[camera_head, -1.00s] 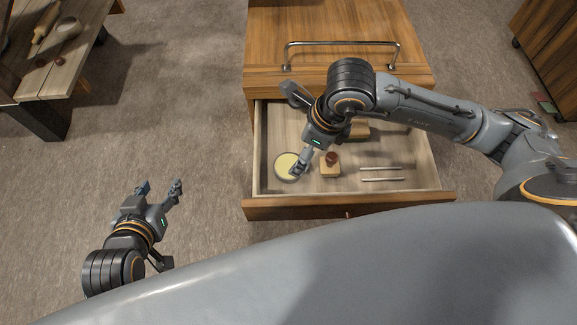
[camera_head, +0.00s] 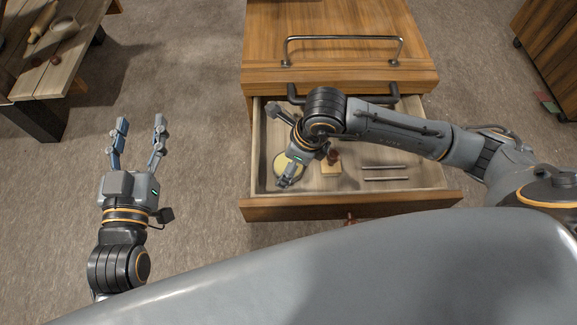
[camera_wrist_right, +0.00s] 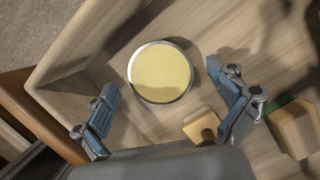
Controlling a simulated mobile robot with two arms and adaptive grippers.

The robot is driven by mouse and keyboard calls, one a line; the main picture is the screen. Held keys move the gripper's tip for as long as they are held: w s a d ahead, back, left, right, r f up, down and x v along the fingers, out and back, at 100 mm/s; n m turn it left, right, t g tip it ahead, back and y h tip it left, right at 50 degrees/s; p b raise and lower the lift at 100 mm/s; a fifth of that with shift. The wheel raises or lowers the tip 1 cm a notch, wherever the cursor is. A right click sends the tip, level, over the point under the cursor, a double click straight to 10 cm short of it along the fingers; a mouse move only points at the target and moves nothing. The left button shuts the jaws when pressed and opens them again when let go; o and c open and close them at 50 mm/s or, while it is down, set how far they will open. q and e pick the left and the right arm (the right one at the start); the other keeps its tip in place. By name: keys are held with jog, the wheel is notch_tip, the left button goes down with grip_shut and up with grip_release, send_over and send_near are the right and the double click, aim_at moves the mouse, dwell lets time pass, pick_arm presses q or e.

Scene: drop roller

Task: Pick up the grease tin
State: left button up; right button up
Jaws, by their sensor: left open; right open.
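The grease tin (camera_wrist_right: 160,72) is a round, shallow tin with a metal rim and a pale yellow top. It lies on the floor of the open drawer (camera_head: 350,207), near its left wall. In the head view the tin (camera_head: 284,164) is partly hidden by my right gripper (camera_head: 283,150). In the right wrist view my right gripper (camera_wrist_right: 168,112) is open and empty, with its fingers apart on either side, nearer the camera than the tin. My left gripper (camera_head: 140,121) is open and empty over the bare floor, left of the drawer.
A wooden block stamp with a dark knob (camera_head: 332,162) sits right of the tin. Two thin metal rods (camera_head: 385,173) lie further right in the drawer. The cabinet (camera_head: 330,20) stands behind. A wooden bench (camera_head: 62,75) with a rolling pin (camera_head: 43,22) is at upper left.

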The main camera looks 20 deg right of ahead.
jog(key=shift+f, duration=0.2)
jog(key=shift+c, duration=0.2)
jog(key=c, duration=1.4)
jog(key=shift+o, duration=0.2)
jog(key=shift+r, duration=0.2)
